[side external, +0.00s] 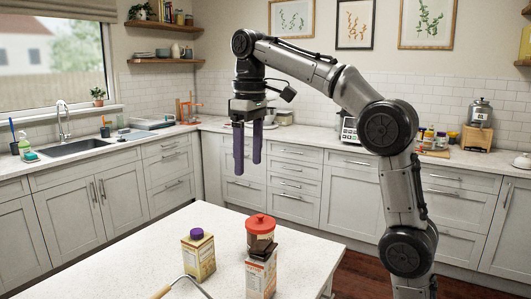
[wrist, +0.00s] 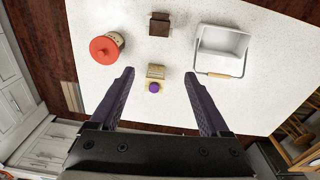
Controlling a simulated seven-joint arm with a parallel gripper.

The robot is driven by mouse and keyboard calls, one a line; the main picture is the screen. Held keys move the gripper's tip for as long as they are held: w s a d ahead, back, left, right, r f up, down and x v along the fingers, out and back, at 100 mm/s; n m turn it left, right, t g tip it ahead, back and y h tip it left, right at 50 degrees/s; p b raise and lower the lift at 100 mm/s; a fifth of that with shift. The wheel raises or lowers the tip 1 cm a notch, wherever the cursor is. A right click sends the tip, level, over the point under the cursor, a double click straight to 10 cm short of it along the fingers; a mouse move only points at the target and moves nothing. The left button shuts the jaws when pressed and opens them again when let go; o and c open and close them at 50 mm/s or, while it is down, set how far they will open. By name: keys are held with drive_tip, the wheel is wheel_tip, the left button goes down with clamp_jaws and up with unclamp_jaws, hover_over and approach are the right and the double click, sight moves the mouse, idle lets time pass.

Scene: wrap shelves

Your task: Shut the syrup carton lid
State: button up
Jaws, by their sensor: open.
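Two cartons stand on the white island, and their labels are too small to read, so I cannot tell which is the syrup carton. One carton (side external: 261,277) has a dark brown lid that looks tilted up in the side view; its brown top also shows in the wrist view (wrist: 159,24). The other carton (side external: 199,260) is yellowish with a round purple cap; it shows in the wrist view (wrist: 155,73) between my fingers in the picture. My gripper (side external: 248,167) is open and empty, pointing down, high above the island and apart from both cartons.
A jar with a red lid (side external: 259,220) stands behind the brown-lidded carton. A white basket (wrist: 221,42) with a wire handle and wooden grip stands on the island, to the right in the wrist view. The island top (side external: 140,245) is clear at the left.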

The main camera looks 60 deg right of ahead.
drive_tip(key=shift+t, duration=0.3)
drive_tip(key=shift+s+a+r, duration=0.2)
drive_tip(key=shift+s+r, duration=0.1)
drive_tip(key=shift+s, duration=0.5)
drive_tip(key=shift+s+a+r, duration=0.25)
drive_tip(key=shift+s+r, duration=0.05)
drive_tip(key=shift+s, duration=0.55)
drive_tip(key=shift+s+a+r, duration=0.2)
drive_tip(key=shift+s+r, duration=0.1)
drive_tip(key=shift+s, duration=0.5)
drive_tip(key=shift+w, duration=0.1)
drive_tip(key=g, duration=0.1)
hover_over(272, 246)
wheel_tip(272, 246, down, 7)
wheel_tip(272, 246, down, 13)
drive_tip(key=shift+a+f, duration=0.1)
drive_tip(key=shift+f, duration=0.1)
